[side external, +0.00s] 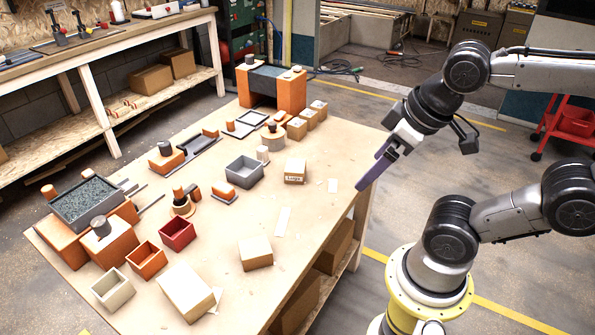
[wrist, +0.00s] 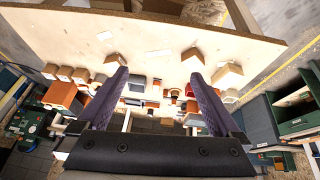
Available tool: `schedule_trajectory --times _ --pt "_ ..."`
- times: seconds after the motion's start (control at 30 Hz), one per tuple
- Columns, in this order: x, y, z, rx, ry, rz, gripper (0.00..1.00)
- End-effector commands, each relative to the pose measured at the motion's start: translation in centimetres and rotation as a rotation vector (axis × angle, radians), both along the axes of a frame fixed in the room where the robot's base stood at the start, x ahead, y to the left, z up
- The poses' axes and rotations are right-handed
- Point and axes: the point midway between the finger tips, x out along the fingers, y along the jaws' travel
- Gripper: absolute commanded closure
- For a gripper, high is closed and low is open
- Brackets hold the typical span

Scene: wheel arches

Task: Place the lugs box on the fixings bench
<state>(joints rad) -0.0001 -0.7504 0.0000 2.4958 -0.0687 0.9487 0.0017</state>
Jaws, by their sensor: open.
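Several small cardboard boxes stand on the wooden table; I cannot tell which is the lugs box. One box with a small printed label (side external: 295,171) sits right of the middle, its print too small to read. Two plain boxes (side external: 256,252) (side external: 188,292) sit nearer the front. Which structure is the fixings bench is also unclear: an orange one with a dark top (side external: 265,80) stands at the back, another with a speckled grey tray (side external: 88,203) at the left. My gripper (side external: 366,184) is open and empty, above the table's right edge; its purple fingers show spread in the wrist view (wrist: 158,77).
Three small boxes (side external: 308,118) line the back right. A grey bin (side external: 244,171), red bin (side external: 177,234), orange bin (side external: 146,260) and beige bin (side external: 113,289) stand on the table, with small orange-and-grey parts among them. The table's right side is mostly clear, with flat pale slips.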

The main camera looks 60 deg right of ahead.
Motion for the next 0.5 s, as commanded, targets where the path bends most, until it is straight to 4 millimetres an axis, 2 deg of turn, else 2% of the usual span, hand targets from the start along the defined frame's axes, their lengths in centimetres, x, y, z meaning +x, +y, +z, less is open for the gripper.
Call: schedule_trajectory --times 0.13,0.27,0.37,0.5 --pt "-0.6 -3.8 0.4 -0.200 0.097 0.020 0.00" --pt "-0.2 -8.4 0.9 -0.436 0.276 0.049 0.00" --pt "0.9 -11.9 1.7 -0.634 0.433 0.086 0.00" --pt "4.0 -15.8 3.3 -0.905 0.641 0.158 0.00"
